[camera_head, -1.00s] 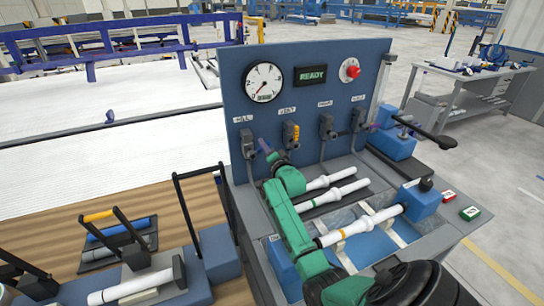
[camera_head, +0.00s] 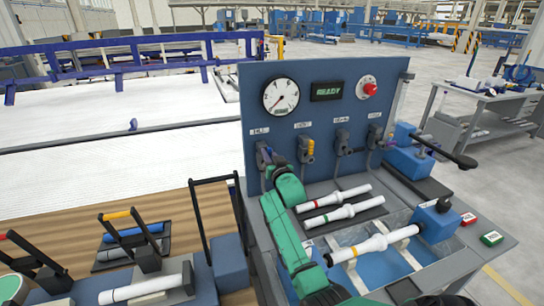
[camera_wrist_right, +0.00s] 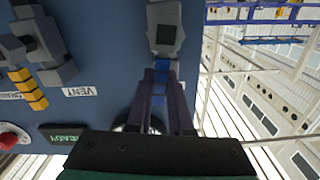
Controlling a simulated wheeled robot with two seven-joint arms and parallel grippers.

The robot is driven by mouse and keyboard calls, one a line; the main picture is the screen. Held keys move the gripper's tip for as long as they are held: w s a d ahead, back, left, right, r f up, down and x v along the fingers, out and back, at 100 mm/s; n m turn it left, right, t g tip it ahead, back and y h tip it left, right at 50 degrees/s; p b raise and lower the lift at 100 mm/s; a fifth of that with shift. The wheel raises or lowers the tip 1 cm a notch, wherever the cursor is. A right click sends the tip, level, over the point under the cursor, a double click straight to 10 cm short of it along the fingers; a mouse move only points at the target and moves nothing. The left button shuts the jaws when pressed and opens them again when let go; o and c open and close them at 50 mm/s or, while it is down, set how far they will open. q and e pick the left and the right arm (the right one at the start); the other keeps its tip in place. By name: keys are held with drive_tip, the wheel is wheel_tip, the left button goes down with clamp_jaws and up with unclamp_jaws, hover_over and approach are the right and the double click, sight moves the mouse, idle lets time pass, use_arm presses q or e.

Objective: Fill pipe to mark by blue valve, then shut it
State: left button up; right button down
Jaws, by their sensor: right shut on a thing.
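The blue-handled fill valve (camera_head: 261,147) is at the left end of the row on the upright blue panel. Its blue handle (camera_wrist_right: 160,66) shows between my fingers in the right wrist view. My right gripper (camera_head: 268,158) reaches up to this valve, and its dark fingers (camera_wrist_right: 161,78) are shut on the blue handle. A white pipe with a yellow band (camera_head: 372,245) lies in the trough (camera_head: 322,238), held at its right end by a blue block (camera_head: 435,222). The gauge (camera_head: 281,96) needle points low. The display (camera_head: 326,91) reads READY. My left gripper is out of view.
Two white pipes, red-banded (camera_head: 335,197) and green-banded (camera_head: 343,215), lie behind the trough. A red button (camera_head: 370,89) is on the panel. Black-handled stands are at left.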

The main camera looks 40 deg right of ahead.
drive_tip(key=shift+w+a+f+n, duration=0.2)
drive_tip(key=shift+a+n, duration=0.25)
drive_tip(key=shift+n, duration=0.45)
drive_tip(key=c, duration=0.8)
unclamp_jaws()
drive_tip(key=shift+r, duration=0.1)
drive_tip(key=shift+s, duration=0.1)
drive_tip(key=b+v, duration=0.2)
drive_tip(key=v, duration=1.2)
drive_tip(key=shift+s+a+r, duration=0.1)
drive_tip(key=shift+s, duration=0.2)
